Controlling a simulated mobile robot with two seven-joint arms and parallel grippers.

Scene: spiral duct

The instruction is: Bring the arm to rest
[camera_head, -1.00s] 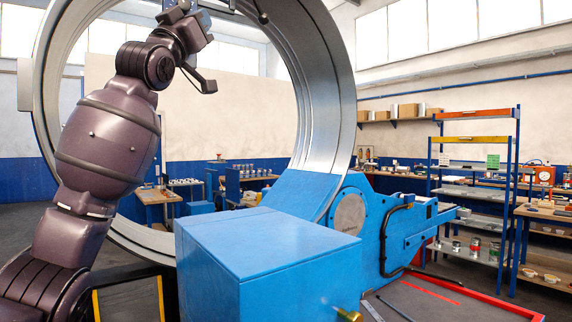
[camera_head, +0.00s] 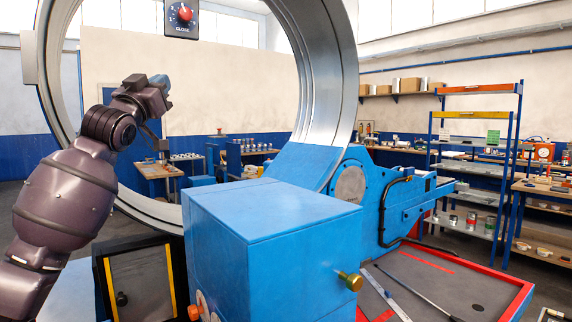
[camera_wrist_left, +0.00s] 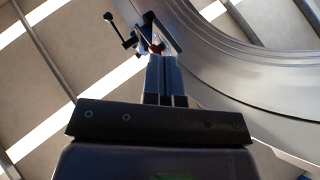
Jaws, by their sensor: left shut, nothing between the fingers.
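My left arm (camera_head: 66,193) comes in from the left and is bent upward. Its dark wrist is in front of the opening of the big metal ring (camera_head: 327,75). The curved ring (camera_wrist_left: 215,60) fills the upper right of that view. My right gripper is in neither view.
A control box with a red knob marked CLOSE (camera_head: 183,16) hangs above the gripper. A blue machine housing (camera_head: 270,235) stands to the right of the arm. A dark cabinet with yellow edges (camera_head: 141,280) is low in front. Blue shelving (camera_head: 470,165) stands farther right.

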